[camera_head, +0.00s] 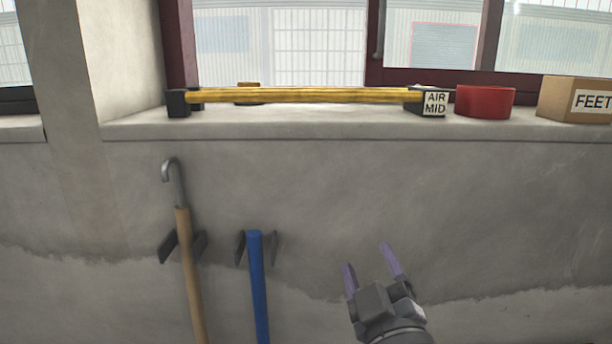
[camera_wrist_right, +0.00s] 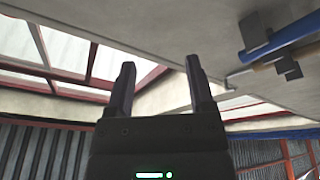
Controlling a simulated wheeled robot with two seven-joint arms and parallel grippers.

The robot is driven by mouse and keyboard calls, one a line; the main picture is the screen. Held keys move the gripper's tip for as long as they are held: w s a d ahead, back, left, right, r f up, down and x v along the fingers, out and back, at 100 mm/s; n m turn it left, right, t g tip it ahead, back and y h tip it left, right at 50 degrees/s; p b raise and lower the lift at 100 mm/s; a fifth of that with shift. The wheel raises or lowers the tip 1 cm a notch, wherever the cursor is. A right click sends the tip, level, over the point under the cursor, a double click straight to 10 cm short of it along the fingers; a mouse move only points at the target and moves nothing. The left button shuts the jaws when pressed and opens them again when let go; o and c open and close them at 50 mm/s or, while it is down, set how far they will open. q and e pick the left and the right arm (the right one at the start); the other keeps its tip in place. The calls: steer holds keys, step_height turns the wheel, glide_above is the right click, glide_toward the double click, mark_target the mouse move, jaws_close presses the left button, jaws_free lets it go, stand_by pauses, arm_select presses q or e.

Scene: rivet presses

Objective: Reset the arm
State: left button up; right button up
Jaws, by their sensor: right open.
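My right gripper (camera_head: 370,266) is at the lower middle right of the head view, in front of the grey wall. Its two purple-grey fingers are spread apart with nothing between them. In the right wrist view the gripper (camera_wrist_right: 160,85) also shows two dark fingers apart and empty. My left gripper is in neither view.
A hooked wooden-handled tool (camera_head: 187,250) and a blue handle (camera_head: 258,285) hang in wall brackets left of my right gripper. On the sill (camera_head: 300,124) lie a yellow bar (camera_head: 300,96), an "AIR MID" block (camera_head: 434,103), a red container (camera_head: 485,101) and a "FEET" box (camera_head: 577,99).

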steer(key=s+d+f+m+g+h, duration=0.1)
steer(key=s+d+f+m+g, duration=0.15)
steer(key=f, duration=0.45)
steer(key=s+d+f+m+g+h, duration=0.1)
steer(key=s+f+g, duration=0.25)
steer(key=f, duration=0.25)
steer(key=s+d+f+m+g+h, duration=0.1)
steer(key=s+d+f+m+g, duration=0.2)
steer(key=f, duration=0.4)
steer(key=s+f+m+g, duration=0.1)
steer(key=s+f+g, duration=0.8)
steer(key=s, duration=0.5)
step_height(320, 180, down, 24)
steer(key=s+f+g+b, duration=0.1)
steer(key=s+b, duration=0.2)
steer(key=b, duration=0.3)
steer(key=s+d+f+g+b, duration=0.1)
steer(key=s+d+f+b, duration=0.2)
steer(key=s+f, duration=0.9)
steer(key=shift+s+d+f+n+b, duration=0.2)
steer(key=shift+f+n+b, duration=0.15)
steer(key=shift+f+b, duration=0.4)
steer(key=shift+r, duration=0.1)
